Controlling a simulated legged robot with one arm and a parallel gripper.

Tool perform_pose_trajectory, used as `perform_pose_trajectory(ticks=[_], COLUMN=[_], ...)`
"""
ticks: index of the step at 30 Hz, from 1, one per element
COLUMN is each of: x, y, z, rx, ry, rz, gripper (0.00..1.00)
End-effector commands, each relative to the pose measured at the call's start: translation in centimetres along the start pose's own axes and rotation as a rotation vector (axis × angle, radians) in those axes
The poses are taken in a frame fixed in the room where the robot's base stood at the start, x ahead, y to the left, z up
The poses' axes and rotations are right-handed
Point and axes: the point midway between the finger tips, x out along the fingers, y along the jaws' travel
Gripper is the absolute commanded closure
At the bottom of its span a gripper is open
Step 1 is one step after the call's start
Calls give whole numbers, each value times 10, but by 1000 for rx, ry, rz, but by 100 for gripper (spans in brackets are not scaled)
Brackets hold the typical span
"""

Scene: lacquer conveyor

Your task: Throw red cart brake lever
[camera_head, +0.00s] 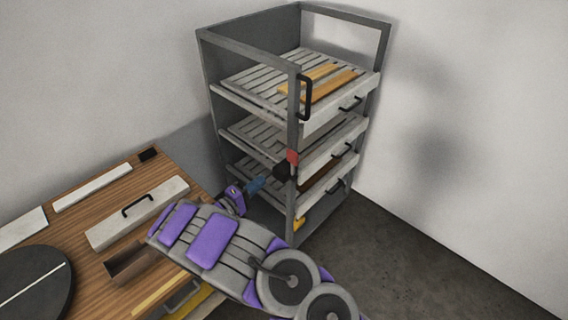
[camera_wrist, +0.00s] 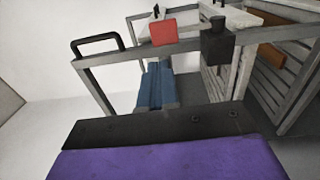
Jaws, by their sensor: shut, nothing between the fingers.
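The red brake lever end (camera_head: 293,157) is a small red block at the front post of the grey cart (camera_head: 297,215). It also shows in the wrist view (camera_wrist: 163,33), joined by a thin bar to a black block (camera_wrist: 215,42) at its right. My gripper (camera_head: 262,183) has blue fingers and is just left of the black block, a little below the red end. In the wrist view my gripper (camera_wrist: 156,66) is shut and empty, with its fingertips just below the red end in the picture. I cannot tell whether they touch it.
The cart has slatted shelves with black handles; orange-brown boards (camera_head: 318,82) lie on the top shelf. A wooden table (camera_head: 95,225) at the left bears a grey box with a handle (camera_head: 138,212) and a dark disc (camera_head: 35,285). The floor right of the cart is clear.

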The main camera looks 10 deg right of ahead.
Motion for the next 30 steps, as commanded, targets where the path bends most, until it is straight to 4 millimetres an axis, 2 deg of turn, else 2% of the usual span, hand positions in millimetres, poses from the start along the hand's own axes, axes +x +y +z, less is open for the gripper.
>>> perform_pose_trajectory(ticks=[15,21,30], x=[96,117,124], y=[-3,-2,-1], z=[1,0,-1], rx=[0,-2,-3], ry=[-4,-1,1], rz=[-3,-2,-1], gripper=[100,100,100])
